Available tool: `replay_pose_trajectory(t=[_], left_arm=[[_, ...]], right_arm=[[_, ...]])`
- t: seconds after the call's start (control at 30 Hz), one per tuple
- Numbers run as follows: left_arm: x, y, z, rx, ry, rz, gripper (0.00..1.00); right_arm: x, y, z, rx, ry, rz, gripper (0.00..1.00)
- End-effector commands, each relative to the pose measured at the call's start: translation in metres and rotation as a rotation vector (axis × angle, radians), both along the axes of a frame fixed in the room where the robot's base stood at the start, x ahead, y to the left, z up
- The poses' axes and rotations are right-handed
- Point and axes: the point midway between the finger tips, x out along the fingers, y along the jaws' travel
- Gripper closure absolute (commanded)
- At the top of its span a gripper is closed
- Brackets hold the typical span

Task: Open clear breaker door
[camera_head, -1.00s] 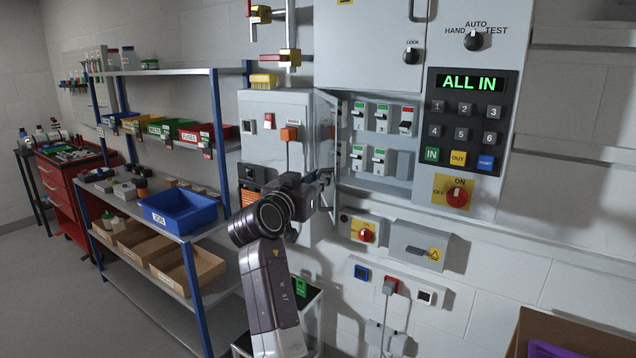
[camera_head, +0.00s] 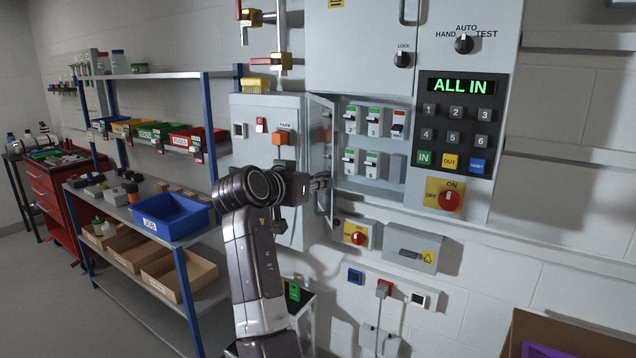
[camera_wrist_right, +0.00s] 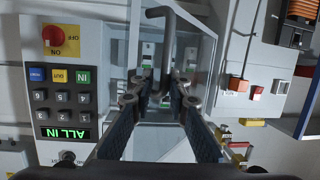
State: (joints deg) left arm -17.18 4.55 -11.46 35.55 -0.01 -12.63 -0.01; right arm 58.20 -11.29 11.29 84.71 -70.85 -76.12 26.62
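The clear breaker door (camera_head: 320,160) is swung out from the left side of the breaker box, seen nearly edge-on in the head view. The breakers behind it are exposed. In the right wrist view, which is upside down, the clear door panel (camera_wrist_right: 200,60) carries a dark bent bar handle (camera_wrist_right: 168,40). My right gripper (camera_head: 320,184) is at the door's outer edge. In the wrist view its fingertips (camera_wrist_right: 163,80) stand apart, with the handle's end between or just beyond them; contact cannot be told. My left gripper is not in view.
A grey box (camera_head: 268,125) with an orange block stands left of the door. A keypad panel (camera_head: 455,120) reading ALL IN is to the right. Shelving with a blue bin (camera_head: 170,217) stands left.

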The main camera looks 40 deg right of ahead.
Motion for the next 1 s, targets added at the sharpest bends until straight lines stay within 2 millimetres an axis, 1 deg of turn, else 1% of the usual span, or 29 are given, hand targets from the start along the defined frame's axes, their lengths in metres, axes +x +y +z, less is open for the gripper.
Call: replay_pose_trajectory(t=[0.03,0.63,1.0], left_arm=[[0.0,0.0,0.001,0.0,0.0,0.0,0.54],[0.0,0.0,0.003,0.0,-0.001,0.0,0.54],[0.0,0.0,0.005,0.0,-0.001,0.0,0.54]], right_arm=[[-0.001,0.004,0.016,-0.021,-0.024,0.001,0.85],[0.007,0.047,0.014,-0.018,-0.025,0.003,0.85],[0.012,0.073,0.007,-0.01,-0.014,0.003,0.85]])
